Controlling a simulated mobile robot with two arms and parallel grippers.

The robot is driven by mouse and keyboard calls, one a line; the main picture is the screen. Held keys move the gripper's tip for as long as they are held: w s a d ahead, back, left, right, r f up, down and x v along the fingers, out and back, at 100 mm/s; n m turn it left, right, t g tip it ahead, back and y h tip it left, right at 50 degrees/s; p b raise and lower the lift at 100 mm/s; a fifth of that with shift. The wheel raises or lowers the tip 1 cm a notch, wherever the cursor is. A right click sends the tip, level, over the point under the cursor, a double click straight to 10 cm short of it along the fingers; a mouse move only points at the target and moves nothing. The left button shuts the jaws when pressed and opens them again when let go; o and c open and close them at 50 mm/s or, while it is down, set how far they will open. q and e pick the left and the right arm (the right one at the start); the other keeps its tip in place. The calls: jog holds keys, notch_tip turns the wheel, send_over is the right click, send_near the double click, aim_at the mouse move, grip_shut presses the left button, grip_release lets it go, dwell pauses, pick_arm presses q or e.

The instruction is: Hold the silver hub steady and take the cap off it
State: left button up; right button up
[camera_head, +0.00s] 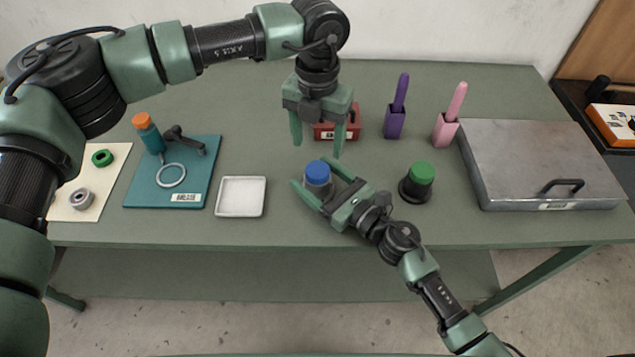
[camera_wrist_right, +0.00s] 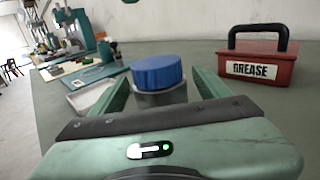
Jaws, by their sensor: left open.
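The silver hub (camera_head: 319,188) stands upright on the green table with a blue cap (camera_head: 317,168) on top. In the right wrist view the hub (camera_wrist_right: 160,98) and its blue cap (camera_wrist_right: 158,72) show between my right fingers. My right gripper (camera_head: 326,180) is low at the table, its fingers on either side of the hub; narrow gaps seem to show, so it looks open around it. My left gripper (camera_head: 316,147) is open and empty, pointing down above and behind the hub.
A green-capped dark hub (camera_head: 416,183) stands close right. A white tray (camera_head: 241,197) is left. A red grease box (camera_head: 351,122) stands behind. A metal lidded case (camera_head: 540,160), purple holder (camera_head: 395,122), pink holder (camera_head: 445,130) and teal grease mat (camera_head: 140,188) lie around.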

aim_at(317, 169)
grip_shut()
pick_arm(q)
jog(key=m, duration=2.5)
jog(key=shift+r+m, duration=0.1)
jog(key=shift+m, duration=0.2)
jog(key=m, duration=0.5)
jog(key=shift+f+m, duration=0.4)
jog(key=shift+f, duration=3.6)
